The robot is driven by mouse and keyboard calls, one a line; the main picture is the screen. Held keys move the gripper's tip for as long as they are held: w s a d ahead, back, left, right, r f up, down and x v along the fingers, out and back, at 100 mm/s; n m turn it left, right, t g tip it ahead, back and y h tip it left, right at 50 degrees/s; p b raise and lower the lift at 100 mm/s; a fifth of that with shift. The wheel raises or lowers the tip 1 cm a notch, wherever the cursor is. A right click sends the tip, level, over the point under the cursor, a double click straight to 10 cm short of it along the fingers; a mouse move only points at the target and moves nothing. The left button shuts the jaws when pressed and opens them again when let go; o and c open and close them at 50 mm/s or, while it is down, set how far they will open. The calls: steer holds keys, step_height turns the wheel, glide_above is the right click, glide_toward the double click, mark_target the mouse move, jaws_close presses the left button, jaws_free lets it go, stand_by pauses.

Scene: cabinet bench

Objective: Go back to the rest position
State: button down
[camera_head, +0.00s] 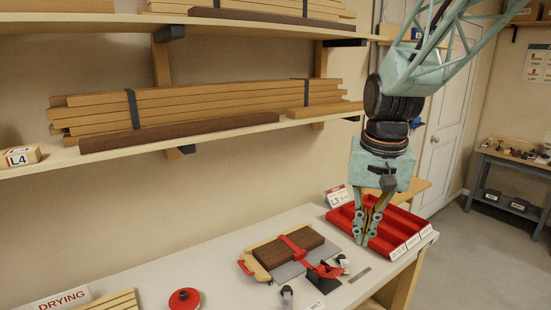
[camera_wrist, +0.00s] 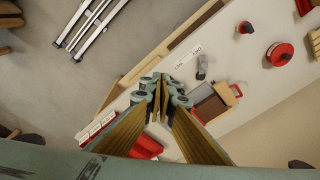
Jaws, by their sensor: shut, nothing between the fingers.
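My gripper (camera_head: 364,240) points down over the bench at the left part of the red compartment tray (camera_head: 410,238). Its fingertips are together with nothing between them. In the wrist view the shut fingers (camera_wrist: 161,92) show in the middle, and part of the red tray (camera_wrist: 147,146) shows below them. I cannot tell whether the fingertips touch anything.
A clamped board (camera_head: 285,251) with a red strap lies left of my gripper on the white bench (camera_head: 225,263). A red round container (camera_head: 184,299) stands farther left. Wall shelves (camera_head: 215,125) carry stacked wood strips. A door (camera_head: 440,140) and a side table (camera_head: 510,165) are at right.

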steer(key=s+r+n+t+b, duration=0.1)
steer(key=s+r+b, duration=0.1)
steer(key=s, duration=1.3)
steer(key=s+r+n+t+b, duration=0.1)
steer(key=s+r+n+b, duration=0.1)
steer(key=s, duration=1.4)
steer(key=shift+s, duration=0.25)
stand_by(0.5)
